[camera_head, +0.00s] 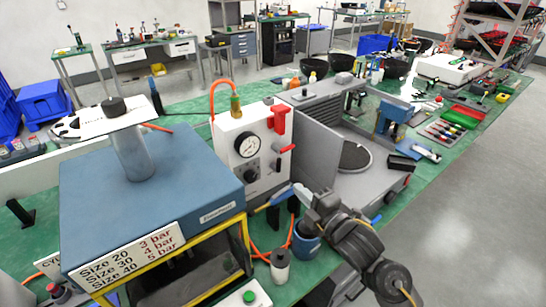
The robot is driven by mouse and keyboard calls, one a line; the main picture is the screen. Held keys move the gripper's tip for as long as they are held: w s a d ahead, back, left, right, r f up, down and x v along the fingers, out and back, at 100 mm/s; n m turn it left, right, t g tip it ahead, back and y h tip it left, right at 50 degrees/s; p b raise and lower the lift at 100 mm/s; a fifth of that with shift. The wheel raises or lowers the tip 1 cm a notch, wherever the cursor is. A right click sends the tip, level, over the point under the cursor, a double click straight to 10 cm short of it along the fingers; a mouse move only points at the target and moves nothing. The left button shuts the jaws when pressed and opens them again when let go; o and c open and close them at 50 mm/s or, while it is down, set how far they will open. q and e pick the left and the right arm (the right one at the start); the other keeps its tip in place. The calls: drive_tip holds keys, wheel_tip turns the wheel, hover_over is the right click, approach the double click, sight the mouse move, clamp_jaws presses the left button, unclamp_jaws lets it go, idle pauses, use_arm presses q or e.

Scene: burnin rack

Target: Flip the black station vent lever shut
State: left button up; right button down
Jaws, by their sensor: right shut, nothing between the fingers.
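The white pressure station (228,140) stands left of centre, with a round gauge (248,145) on its front. A dark knob (252,173) sits below the gauge. A red lever (279,119) is at the upper right of the front, and a smaller red handle (284,149) is below it. I cannot clearly pick out the black vent lever; the lower right of the station is partly behind my right gripper. My right gripper (297,193) is shut and empty, close to that lower right corner; I cannot tell whether it touches anything. My left gripper is out of view.
A blue block (90,190) with a metal cylinder (135,155) stands left of the station. A blue cup (306,243) and a small capped bottle (280,266) are near my right gripper. A grey machine (318,150) with an open panel stands to the right.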

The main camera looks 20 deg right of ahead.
drive_tip(key=p, duration=0.2)
approach(279, 169)
wheel_tip(279, 169, up, 2)
drive_tip(key=w+a, duration=0.3)
drive_tip(key=x, duration=0.2)
drive_tip(key=shift+w+r+p, duration=0.1)
drive_tip(key=shift+w+p, duration=0.2)
drive_tip(key=shift+w, duration=0.15)
drive_tip(key=shift+w+a, duration=0.2)
drive_tip(key=shift+w, duration=0.2)
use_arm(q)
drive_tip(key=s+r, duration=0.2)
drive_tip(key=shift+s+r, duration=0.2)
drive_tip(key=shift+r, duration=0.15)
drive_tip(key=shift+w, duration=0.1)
